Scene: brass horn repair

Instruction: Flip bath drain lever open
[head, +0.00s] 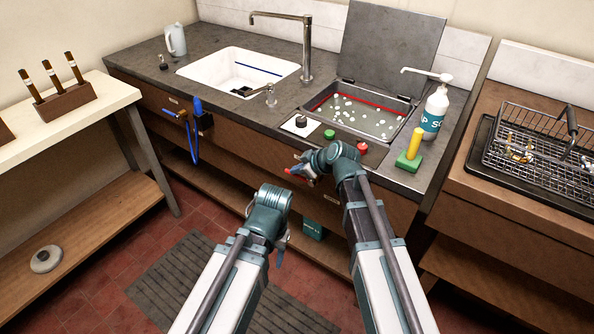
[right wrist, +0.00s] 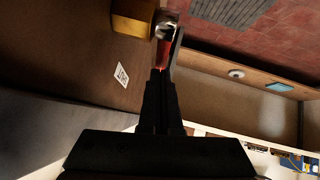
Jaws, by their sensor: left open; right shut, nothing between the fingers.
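The drain valve shows in the right wrist view as a brass body (right wrist: 133,18) with a silver pivot and a red lever (right wrist: 163,52). The red lever (head: 297,171) also shows in the head view, at the cabinet front below the bath (head: 391,137). My right gripper (right wrist: 161,74) is shut and empty, its tips at the lever's near end; I cannot tell whether they touch. In the head view its fingers are mostly hidden by the wrist. My left gripper (head: 281,250) is open and empty, low in front of the cabinet, mostly hidden behind its own wrist.
A label (right wrist: 122,75) is on the cabinet front near the valve. The bath holds cloudy liquid with white flecks under a raised lid (head: 392,48). A soap bottle (head: 434,110) and green block (head: 408,161) stand right of it. The sink (head: 236,70) is left.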

